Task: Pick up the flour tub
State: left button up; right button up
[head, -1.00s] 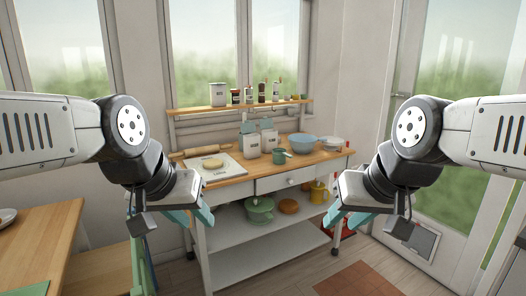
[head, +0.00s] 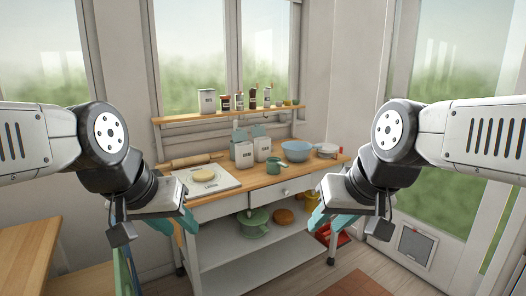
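Two white canisters with dark labels stand side by side on the wooden top of the work table, a left one (head: 243,154) and a right one (head: 262,148). A third white labelled canister (head: 207,101) stands on the wall shelf. The labels are too small to read, so I cannot tell which is the flour tub. My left gripper (head: 186,221) is at the table's front left, with teal fingertips pointing down. My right gripper (head: 328,222) is at its front right. Both are apart from the canisters and I see nothing in them; their finger gaps are unclear.
Around the canisters are a green mug (head: 281,161), a blue bowl (head: 297,151), a rolling pin (head: 192,160) and a board with dough (head: 228,180). A green pot (head: 252,222) is on the lower shelf. Another wooden table (head: 25,246) is at the left.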

aim_at(262, 146)
jog(key=i+l+u, duration=0.1)
jog(key=i+u, duration=0.15)
jog(key=i, duration=0.15)
jog(key=i+l+u, duration=0.2)
jog(key=i, duration=0.2)
jog(key=i+l+u, duration=0.4)
jog(key=i, duration=0.65)
